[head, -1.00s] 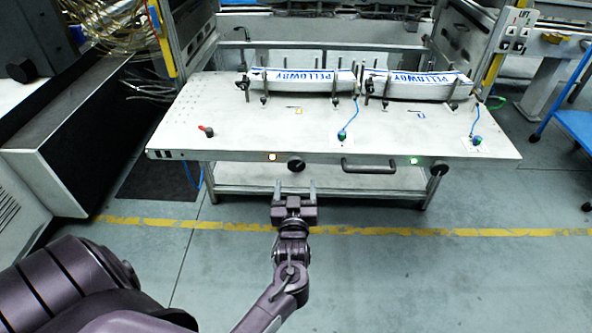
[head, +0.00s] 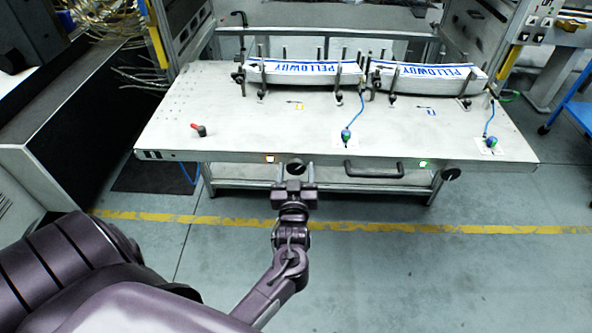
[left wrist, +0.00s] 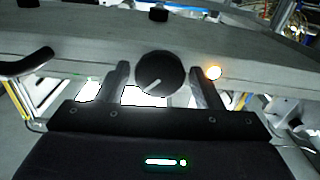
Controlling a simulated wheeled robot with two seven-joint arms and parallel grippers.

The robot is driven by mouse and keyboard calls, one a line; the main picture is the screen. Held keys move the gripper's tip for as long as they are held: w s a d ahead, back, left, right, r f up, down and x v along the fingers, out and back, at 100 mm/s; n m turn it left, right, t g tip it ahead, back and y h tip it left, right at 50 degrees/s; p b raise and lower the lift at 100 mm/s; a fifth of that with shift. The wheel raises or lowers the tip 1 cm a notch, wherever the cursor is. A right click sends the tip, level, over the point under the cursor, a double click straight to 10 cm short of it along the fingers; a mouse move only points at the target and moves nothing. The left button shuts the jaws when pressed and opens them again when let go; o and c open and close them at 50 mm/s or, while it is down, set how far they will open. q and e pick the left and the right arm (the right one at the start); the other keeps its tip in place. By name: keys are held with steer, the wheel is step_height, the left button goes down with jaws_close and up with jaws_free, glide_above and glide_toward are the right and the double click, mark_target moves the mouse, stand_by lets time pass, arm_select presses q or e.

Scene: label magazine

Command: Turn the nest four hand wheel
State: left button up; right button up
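Two black round hand wheels sit on the front edge of the table. The left hand wheel (head: 295,165) is beside an amber lamp, the right hand wheel (head: 451,173) beside a green lamp. I cannot read a nest number on either. My left gripper (head: 295,170) is open at the left wheel, one finger on each side. In the left wrist view the wheel (left wrist: 159,72), with a white pointer mark, shows between the open fingers (left wrist: 160,84). Narrow gaps show beside it; how deep the fingers reach is unclear. My right gripper is not in view.
The amber lamp (head: 270,158) is close left of the wheel. A black handle (head: 374,172) and the green lamp (head: 424,163) are farther right. Two white labelled bundles (head: 305,73) (head: 428,78) lie in holders on the table (head: 240,120). A red-tipped lever (head: 199,130) stands at left.

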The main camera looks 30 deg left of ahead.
arm_select(q)
steer(key=c, duration=0.7)
steer(key=m+p, duration=0.2)
steer(key=shift+a+r+p, duration=0.1)
steer(key=shift+r+p, duration=0.1)
steer(key=shift+p, duration=0.2)
steer(key=shift+m+p, duration=0.85)
steer(key=shift+m, duration=0.25)
steer(key=m+p, duration=0.2)
steer(key=m, duration=0.1)
steer(key=shift+m+p, duration=0.3)
steer(key=shift+p, duration=0.05)
steer(key=m+p, duration=0.2)
steer(key=m, duration=0.1)
steer(key=shift+m, duration=0.3)
steer(key=m+p, duration=0.2)
steer(key=m, duration=0.1)
steer(key=shift+m, duration=0.3)
steer(key=shift+a+f+m+p, duration=0.1)
steer(key=shift+m+p, duration=0.6)
steer(key=shift+m, duration=0.7)
arm_select(e)
steer(key=s+d+r, duration=0.1)
steer(key=s+r, duration=0.3)
steer(key=r, duration=0.6)
steer(key=shift+r, duration=0.35)
steer(key=shift+s, duration=0.1)
